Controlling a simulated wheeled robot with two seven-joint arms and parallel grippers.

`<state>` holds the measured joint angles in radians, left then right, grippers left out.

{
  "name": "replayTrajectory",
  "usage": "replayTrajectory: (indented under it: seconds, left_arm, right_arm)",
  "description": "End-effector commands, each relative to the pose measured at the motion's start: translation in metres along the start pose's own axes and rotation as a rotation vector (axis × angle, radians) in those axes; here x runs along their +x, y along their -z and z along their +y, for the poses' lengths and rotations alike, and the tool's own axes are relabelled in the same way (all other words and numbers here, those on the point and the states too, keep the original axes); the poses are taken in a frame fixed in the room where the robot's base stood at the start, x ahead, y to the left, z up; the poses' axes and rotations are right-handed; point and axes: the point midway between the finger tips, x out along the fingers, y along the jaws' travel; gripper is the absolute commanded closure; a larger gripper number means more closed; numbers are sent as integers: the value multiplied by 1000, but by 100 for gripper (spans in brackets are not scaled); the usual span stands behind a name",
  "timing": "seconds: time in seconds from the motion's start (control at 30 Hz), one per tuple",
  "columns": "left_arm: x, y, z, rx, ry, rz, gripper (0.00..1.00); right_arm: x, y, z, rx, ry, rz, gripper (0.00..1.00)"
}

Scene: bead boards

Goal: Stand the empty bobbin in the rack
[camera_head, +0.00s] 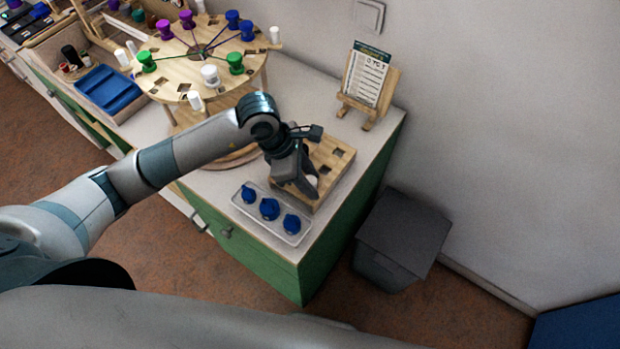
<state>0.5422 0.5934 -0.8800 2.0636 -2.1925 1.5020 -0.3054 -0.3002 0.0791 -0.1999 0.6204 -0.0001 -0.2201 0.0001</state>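The rack (335,154) is a light wooden block with dark square holes on the right end of the worktop. My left gripper (307,187) is over its front left part, fingers pointing down, and hides some of the holes. A small pale piece (313,181) shows at the fingertips; it may be the empty bobbin, but most of it is hidden. I cannot tell whether the fingers are closed on it or whether it touches the rack. A white bobbin (209,75) stands on the round wooden board (180,72). My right gripper is out of view.
A clear tray (258,219) with blue pieces lies in front of the rack. Purple, blue and green bobbins stand on the round board, joined by threads. A card stand (367,82) is behind the rack. A grey bin (402,235) stands on the floor right of the cabinet.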

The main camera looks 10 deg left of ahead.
Motion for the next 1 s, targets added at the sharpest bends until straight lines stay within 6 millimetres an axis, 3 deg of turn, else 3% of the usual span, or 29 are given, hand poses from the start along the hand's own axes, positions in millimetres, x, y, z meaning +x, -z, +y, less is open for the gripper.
replayTrajectory:
  seconds: [0.57, 0.77, 1.0]
  left_arm:
    - [-8, -1, 1, 0, -1, -1, 56]
    - [-34, 0, 1, 3, -4, 0, 56]
    - [-78, 0, 2, 1, -4, 0, 56]
  right_arm:
    - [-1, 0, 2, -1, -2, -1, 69]
    - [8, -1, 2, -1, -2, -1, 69]
    - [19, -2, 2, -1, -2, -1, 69]
